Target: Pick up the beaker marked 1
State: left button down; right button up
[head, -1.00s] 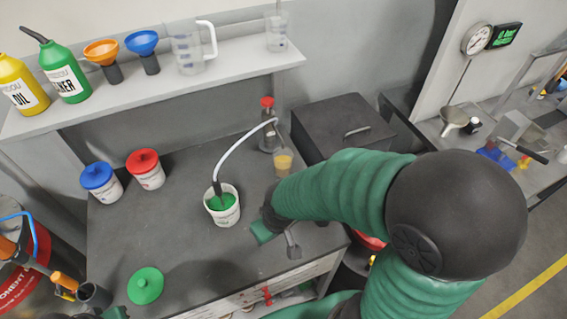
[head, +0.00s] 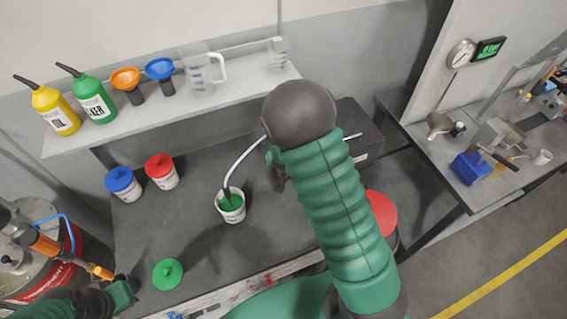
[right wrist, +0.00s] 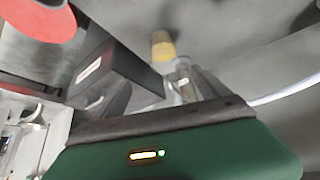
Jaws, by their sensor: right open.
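A small beaker with amber contents (right wrist: 162,48) stands on the workbench in the right wrist view, blurred, just beyond my right gripper (right wrist: 160,95). No number on it can be read. In the head view my right arm hides it. My right gripper is open, with nothing between its fingers. On the shelf in the head view are a clear jug with a handle (head: 203,72) and a smaller clear beaker (head: 278,52). My left gripper (head: 122,292) is at the lower left, its jaws unclear.
On the bench (head: 200,245) are a white tub with green contents (head: 231,205) and a pale curved tube, blue-lidded (head: 122,184) and red-lidded (head: 161,171) tubs, and a green lid (head: 168,273). Bottles and funnels line the shelf (head: 140,128). The front middle is clear.

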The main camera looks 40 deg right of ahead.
jog(key=p+x, duration=0.1)
jog(key=x, duration=0.3)
jog(key=p+x, duration=0.1)
jog(key=x, duration=0.3)
jog(key=w+p+x, duration=0.1)
jog(key=x, duration=0.4)
jog(key=shift+w+a+r, duration=0.1)
jog(key=shift+w+r, duration=0.05)
jog(key=shift+r, duration=0.1)
jog(key=shift+w+f, duration=0.15)
jog(key=shift+f, duration=0.05)
jog(key=shift+r, duration=0.1)
grip_shut()
